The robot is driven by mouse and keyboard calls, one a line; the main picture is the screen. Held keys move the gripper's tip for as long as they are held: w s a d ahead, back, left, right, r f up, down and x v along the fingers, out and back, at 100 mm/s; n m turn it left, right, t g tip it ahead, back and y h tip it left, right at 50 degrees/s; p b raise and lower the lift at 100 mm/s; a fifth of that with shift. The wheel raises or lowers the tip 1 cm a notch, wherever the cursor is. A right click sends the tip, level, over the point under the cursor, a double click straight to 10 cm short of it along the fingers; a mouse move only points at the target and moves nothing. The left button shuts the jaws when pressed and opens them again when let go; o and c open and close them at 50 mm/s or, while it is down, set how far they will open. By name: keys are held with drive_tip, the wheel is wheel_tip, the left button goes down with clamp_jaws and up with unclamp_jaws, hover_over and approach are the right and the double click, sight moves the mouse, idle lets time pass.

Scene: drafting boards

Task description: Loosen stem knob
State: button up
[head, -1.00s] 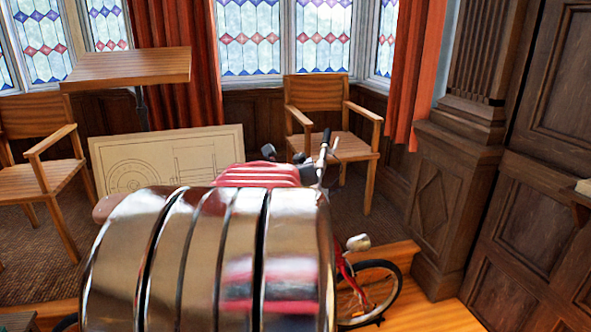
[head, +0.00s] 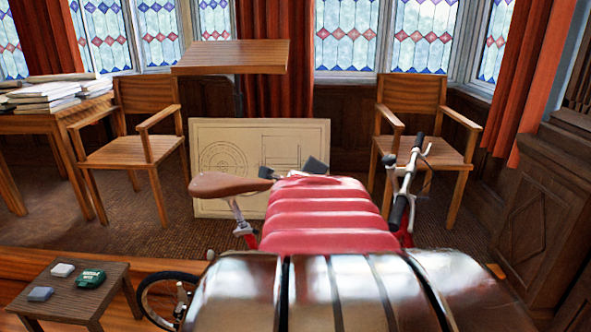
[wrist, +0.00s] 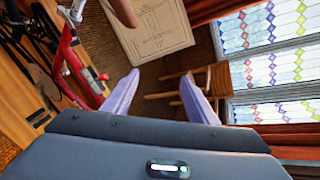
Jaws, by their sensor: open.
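A red bicycle stands ahead of me, partly hidden behind my arm in the head view. Its brown saddle (head: 230,184) and its handlebar (head: 402,195) show on either side of the arm. In the wrist view a red frame tube (wrist: 72,60) runs down the left, with a small red part (wrist: 103,77) sticking out beside it. I cannot tell whether this is the stem knob. My gripper (wrist: 158,98) is open and empty, its two pale fingers apart and clear of the bicycle. In the head view the fingers are not clearly seen.
A low table (head: 75,290) with a green case (head: 90,278) and small boxes stands at the lower left. Wooden chairs (head: 137,130) (head: 420,125), a tilted-top stand (head: 232,57) and a drawing board (head: 222,165) are behind the bicycle. Wood panelling (head: 550,200) rises at the right.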

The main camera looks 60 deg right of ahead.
drive_tip(key=w+a+f+n+t+y, duration=0.1)
drive_tip(key=w+a+f+n+y, duration=0.3)
drive_tip(key=a+n, duration=0.7)
drive_tip(key=w+a+n+t+y, duration=0.1)
drive_tip(key=w+a+n+y, duration=0.35)
drive_tip(key=a, duration=1.05)
drive_tip(key=s+a+f+n+g+y, duration=0.1)
drive_tip(key=s+a+f+n, duration=0.1)
drive_tip(key=s+a+n, duration=0.4)
drive_tip(key=s+a+f+n+g+y, duration=0.2)
drive_tip(key=s+a+n, duration=0.3)
drive_tip(key=a+n, duration=0.9)
drive_tip(key=a+f, duration=0.1)
drive_tip(key=a, duration=0.2)
drive_tip(key=shift+s+f+g, duration=0.25)
drive_tip(key=shift+s+g, duration=0.05)
drive_tip(key=shift+s, duration=0.1)
drive_tip(key=shift+c, duration=0.7)
